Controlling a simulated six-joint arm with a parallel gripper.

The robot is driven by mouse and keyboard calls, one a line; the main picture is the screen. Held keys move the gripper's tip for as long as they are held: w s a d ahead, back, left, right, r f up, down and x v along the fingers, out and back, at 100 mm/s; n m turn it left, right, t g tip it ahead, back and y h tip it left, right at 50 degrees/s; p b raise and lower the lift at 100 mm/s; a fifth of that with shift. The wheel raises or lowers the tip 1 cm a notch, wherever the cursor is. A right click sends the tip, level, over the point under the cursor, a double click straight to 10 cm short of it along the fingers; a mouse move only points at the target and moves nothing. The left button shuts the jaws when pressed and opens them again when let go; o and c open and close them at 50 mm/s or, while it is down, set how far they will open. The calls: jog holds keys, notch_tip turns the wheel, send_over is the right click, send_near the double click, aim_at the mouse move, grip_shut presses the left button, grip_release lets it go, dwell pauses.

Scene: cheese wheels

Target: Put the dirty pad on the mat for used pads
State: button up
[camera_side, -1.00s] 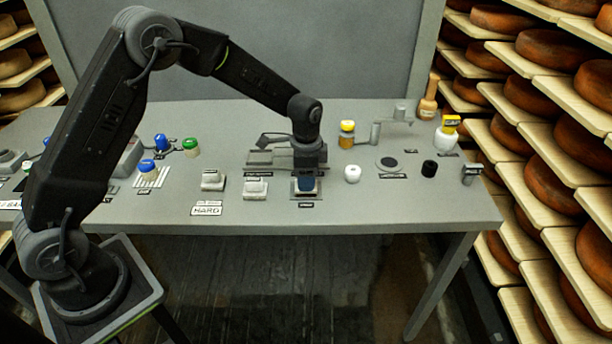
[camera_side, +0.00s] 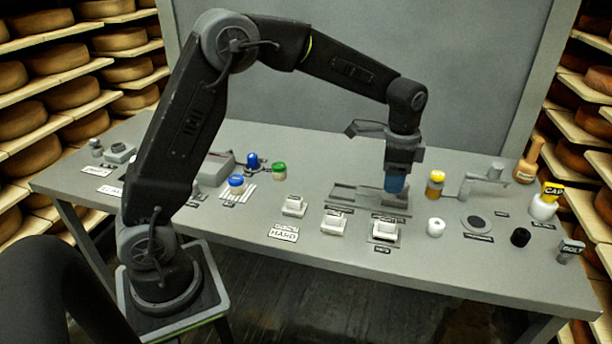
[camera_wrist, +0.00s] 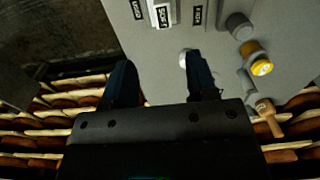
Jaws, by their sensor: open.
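My gripper (camera_side: 396,188) points down above the back part of the table, over the flat grey plates (camera_side: 346,194). In the wrist view my gripper (camera_wrist: 158,78) has its two dark fingers apart, with no pad seen between them. Three small pale blocks stand in a row in front: a left one (camera_side: 293,206), a middle one (camera_side: 333,223) and a right one (camera_side: 384,231) on a labelled grey base. I cannot tell which of them, if any, is the dirty pad.
A white cylinder (camera_side: 436,227), a dark disc (camera_side: 477,222) and a black cylinder (camera_side: 520,237) stand to the right. A yellow-topped jar (camera_side: 435,183) is close right of my gripper. Blue-capped (camera_side: 236,184) and green-capped (camera_side: 279,171) jars stand left.

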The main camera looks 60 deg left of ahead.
jog(key=s+r+n+t, duration=0.2)
jog(key=s+r+n, duration=0.1)
jog(key=s+r, duration=0.45)
jog(key=s+r+n+t, duration=0.1)
jog(key=s+n+t, duration=0.2)
jog(key=s, duration=1.6)
jog(key=n, duration=0.2)
jog(key=shift+s+r+n, duration=0.2)
jog(key=shift+s+n, duration=0.2)
